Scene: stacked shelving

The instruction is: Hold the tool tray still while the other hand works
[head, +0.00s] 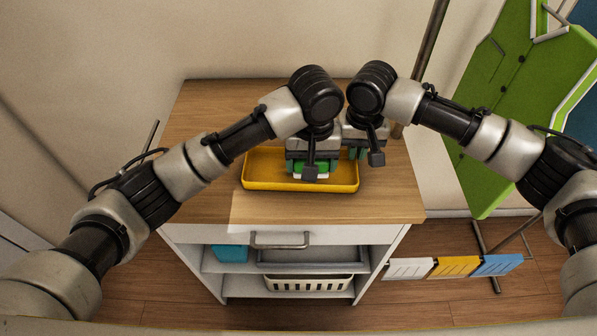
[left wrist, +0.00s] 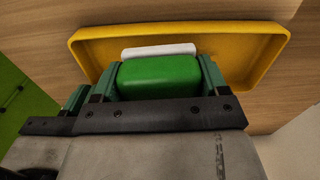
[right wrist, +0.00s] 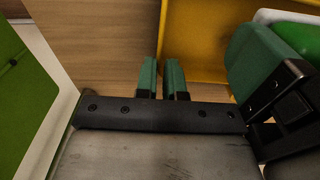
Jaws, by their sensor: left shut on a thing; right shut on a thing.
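The yellow tool tray (head: 262,176) sits on the wooden top of the cabinet. A green block with a white part along one side (left wrist: 160,75) is in the tray. My left gripper (head: 310,166) is shut on the green block, a finger on each side of it. My right gripper (right wrist: 164,72) is beside it, its fingers close together on the right wall of the tray (right wrist: 180,38). In the head view the right gripper (head: 358,153) is partly hidden by its own wrist. The gripped wall is mostly hidden between the fingers.
The wooden top (head: 215,130) is clear around the tray. Below are a drawer handle (head: 280,245), a teal box (head: 230,253) and a white basket (head: 310,285). A green panel (head: 515,100) stands at the right. The two grippers are very close together.

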